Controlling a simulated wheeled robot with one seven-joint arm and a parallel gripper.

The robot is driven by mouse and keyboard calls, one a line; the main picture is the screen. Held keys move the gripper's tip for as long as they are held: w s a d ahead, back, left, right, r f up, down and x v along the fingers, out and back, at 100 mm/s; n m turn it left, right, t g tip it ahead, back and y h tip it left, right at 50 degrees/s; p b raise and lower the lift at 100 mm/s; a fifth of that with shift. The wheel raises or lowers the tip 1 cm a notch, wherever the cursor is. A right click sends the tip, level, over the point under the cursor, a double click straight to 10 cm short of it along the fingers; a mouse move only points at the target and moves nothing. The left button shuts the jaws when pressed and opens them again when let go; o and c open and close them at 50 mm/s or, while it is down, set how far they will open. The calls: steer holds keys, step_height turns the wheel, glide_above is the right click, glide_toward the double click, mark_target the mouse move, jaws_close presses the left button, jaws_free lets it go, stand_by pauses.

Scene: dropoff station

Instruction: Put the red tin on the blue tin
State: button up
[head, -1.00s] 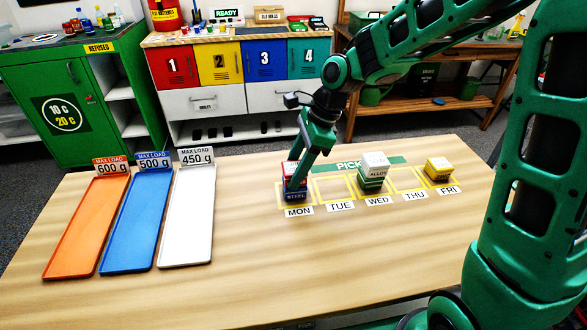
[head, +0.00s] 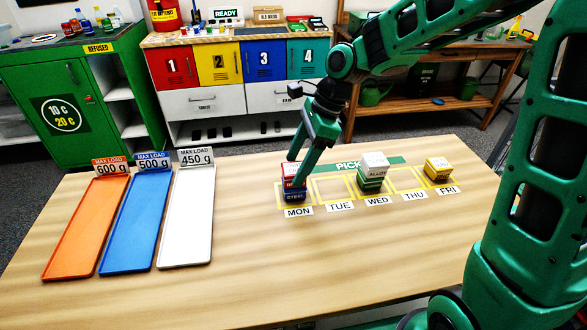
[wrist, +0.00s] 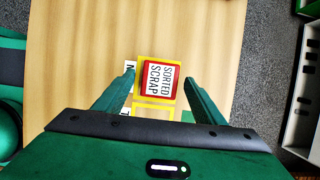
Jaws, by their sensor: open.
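The red tin (head: 290,173) sits on top of the blue tin (head: 294,195), which is labelled STEEL and stands in the MON square. In the wrist view the red tin's white top (wrist: 161,80), reading SORTED SCRAP, lies between and just beyond the fingertips. There the blue tin is hidden beneath it. My gripper (head: 296,158) is open, with its fingers around or just above the red tin, its near finger partly covering it; both fingers also show in the wrist view (wrist: 160,80), apart from the red tin.
In the WED square a white tin (head: 375,160) stands on a green tin (head: 371,183). A yellow tin (head: 438,170) stands at FRI. Orange (head: 85,230), blue (head: 135,225) and white (head: 187,220) trays lie at the left. The table's front middle is clear.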

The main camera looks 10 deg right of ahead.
steer(key=v, duration=0.9)
steer(key=shift+d+r, duration=0.15)
steer(key=shift+r, duration=0.15)
steer(key=s+d+f+n+t+h, duration=0.1)
steer(key=s+d+n, duration=0.25)
steer(key=d, duration=0.45)
steer(key=s+d+f+n+h, duration=0.1)
steer(key=s+d+n+h, duration=0.1)
steer(key=s+d, duration=0.45)
steer(key=s+d+f+n, duration=0.2)
steer(key=s+d+n, duration=0.1)
steer(key=s+d, duration=0.3)
steer(key=s+d+f+n+g+h, duration=0.1)
steer(key=s+d+f+n, duration=0.1)
steer(key=s+d, duration=0.4)
steer(key=s+n, duration=0.1)
steer(key=s, duration=0.3)
